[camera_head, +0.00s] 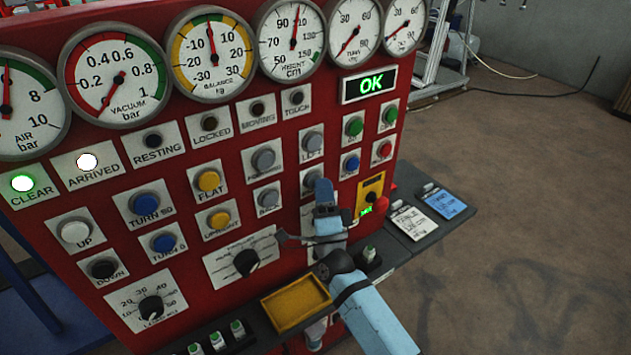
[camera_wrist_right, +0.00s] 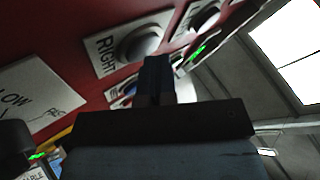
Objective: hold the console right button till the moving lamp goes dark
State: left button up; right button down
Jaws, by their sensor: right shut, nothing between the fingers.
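The red console (camera_head: 225,262) fills the left and middle of the head view. Its right button (camera_head: 312,179) is a grey round button below the left button (camera_head: 312,142); it also shows in the wrist view beside its RIGHT label (camera_wrist_right: 140,42). The moving lamp (camera_head: 258,109) is dark. My right gripper (camera_head: 323,186) is shut and empty, its tip close beside the right button's lower right. In the wrist view the fingers (camera_wrist_right: 157,70) lie just below the button; I cannot tell whether they touch the panel. My left gripper is out of view.
The clear lamp (camera_head: 23,183) and arrived lamp (camera_head: 87,161) are lit. The display (camera_head: 369,84) reads OK. A yellow tray (camera_head: 297,303) and a dark shelf with tags (camera_head: 413,226) sit below my right arm. Open floor lies to the right.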

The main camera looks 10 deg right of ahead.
jog(key=shift+s, duration=0.1)
jog(key=shift+s+d, duration=0.25)
jog(key=shift+s, duration=0.45)
jog(key=s, duration=0.1)
jog(key=s+d+p, duration=0.1)
jog(key=s, duration=0.2)
jog(key=shift+s+d+p, duration=0.35)
jog(key=shift+d+p, duration=0.05)
dwell(0.3)
jog(key=s+d+f+n+g+y+p, duration=0.2)
jog(key=s+f+n+g+y, duration=0.2)
jog(key=s+f+n+g, duration=1.1)
jog(key=s+f+n, duration=0.4)
jog(key=s+f, duration=0.4)
jog(key=f, duration=0.1)
jog(key=shift+f+y, duration=0.15)
jog(key=shift+y, duration=0.15)
